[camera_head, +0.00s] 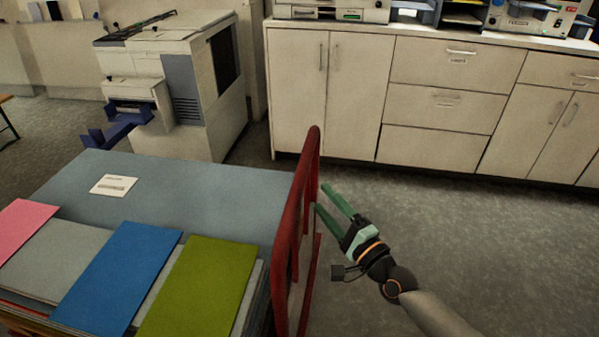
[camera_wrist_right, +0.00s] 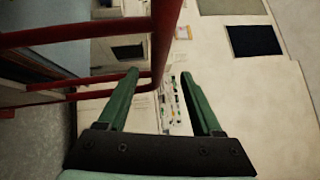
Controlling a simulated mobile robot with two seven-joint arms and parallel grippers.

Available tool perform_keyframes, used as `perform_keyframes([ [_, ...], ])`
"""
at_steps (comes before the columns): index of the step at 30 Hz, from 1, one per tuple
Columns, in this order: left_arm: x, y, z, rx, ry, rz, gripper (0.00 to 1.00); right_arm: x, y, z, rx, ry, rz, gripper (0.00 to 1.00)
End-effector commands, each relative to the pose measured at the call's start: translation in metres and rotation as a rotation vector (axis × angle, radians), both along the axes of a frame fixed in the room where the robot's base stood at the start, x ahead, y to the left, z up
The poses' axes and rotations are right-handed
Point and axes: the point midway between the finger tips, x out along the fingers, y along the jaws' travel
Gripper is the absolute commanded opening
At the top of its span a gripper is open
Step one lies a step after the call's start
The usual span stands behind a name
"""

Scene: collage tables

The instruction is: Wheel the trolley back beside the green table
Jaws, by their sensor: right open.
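The trolley (camera_head: 220,185) has a grey-blue top and a red tubular handle (camera_head: 306,165) at its right end. Sheets and boards in pink, grey, blue and olive green lie stacked on it, with a small white label card (camera_head: 113,185). My right gripper (camera_head: 321,197), with green fingers, is open just right of the handle, its fingertips pointing toward it. In the right wrist view the red handle bar (camera_wrist_right: 163,40) passes close to the left fingertip; I cannot tell whether they touch. No green table is recognisable. My left gripper is not in view.
A white printer-copier (camera_head: 190,80) with a dark blue tray stands behind the trolley. A long run of pale cabinets (camera_head: 440,95) with machines on top lines the back wall. Grey carpet (camera_head: 480,240) is clear to the right. A table edge shows at far left.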

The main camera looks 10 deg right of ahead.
Motion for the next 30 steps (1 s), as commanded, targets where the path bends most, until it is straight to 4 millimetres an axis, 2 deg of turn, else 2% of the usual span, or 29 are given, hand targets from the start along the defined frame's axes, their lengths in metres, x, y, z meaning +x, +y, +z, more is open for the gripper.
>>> perform_keyframes([
  [9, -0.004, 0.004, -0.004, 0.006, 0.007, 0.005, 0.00, 0.056, 0.023, 0.009, -0.002, -0.003, 0.000, 0.67],
  [15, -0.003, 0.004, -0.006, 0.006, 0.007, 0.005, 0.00, 0.080, 0.032, 0.012, -0.002, -0.001, 0.001, 0.67],
  [21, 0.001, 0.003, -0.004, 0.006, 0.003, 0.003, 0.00, 0.089, 0.036, 0.013, -0.004, 0.001, 0.001, 0.67],
  [30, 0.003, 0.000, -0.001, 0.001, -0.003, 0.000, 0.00, 0.090, 0.036, 0.013, -0.004, 0.001, 0.001, 0.65],
])
